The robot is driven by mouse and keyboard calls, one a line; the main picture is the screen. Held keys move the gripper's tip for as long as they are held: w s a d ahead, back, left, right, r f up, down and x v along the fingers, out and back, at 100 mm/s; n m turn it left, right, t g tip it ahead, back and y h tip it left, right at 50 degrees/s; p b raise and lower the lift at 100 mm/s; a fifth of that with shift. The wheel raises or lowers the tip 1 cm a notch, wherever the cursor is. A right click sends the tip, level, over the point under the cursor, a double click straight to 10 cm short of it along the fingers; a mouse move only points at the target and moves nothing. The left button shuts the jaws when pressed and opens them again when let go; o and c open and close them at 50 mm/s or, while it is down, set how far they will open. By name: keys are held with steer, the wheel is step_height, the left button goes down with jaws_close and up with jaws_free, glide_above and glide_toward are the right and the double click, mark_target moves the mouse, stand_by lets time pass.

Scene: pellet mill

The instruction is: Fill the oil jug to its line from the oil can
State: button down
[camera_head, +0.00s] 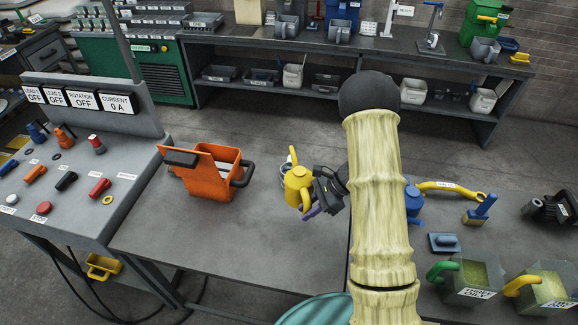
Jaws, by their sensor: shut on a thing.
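A yellow can with a spout (297,187), which looks like the oil can, is over the middle of the grey table. My gripper (318,194), dark and seen from behind, is shut on its right side. The can looks tilted, but I cannot tell whether anything flows from it. A pale, clear-looking vessel (285,173) shows just behind and left of the can, mostly hidden by it; it may be the oil jug. Its line and oil level cannot be seen. A small purple piece shows below the gripper.
An orange open container with dark handles (207,190) stands left on the table (230,245). A control panel (65,185) adjoins the left edge. The table's front left is clear.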

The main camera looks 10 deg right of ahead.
steer(key=shift+s+r+g+p, duration=0.25)
steer(key=shift+r+g+p, duration=0.15)
steer(key=shift+r+p, duration=0.9)
steer(key=shift+s+m+p, duration=0.1)
steer(key=shift+m+p, duration=0.2)
steer(key=shift+p, duration=0.2)
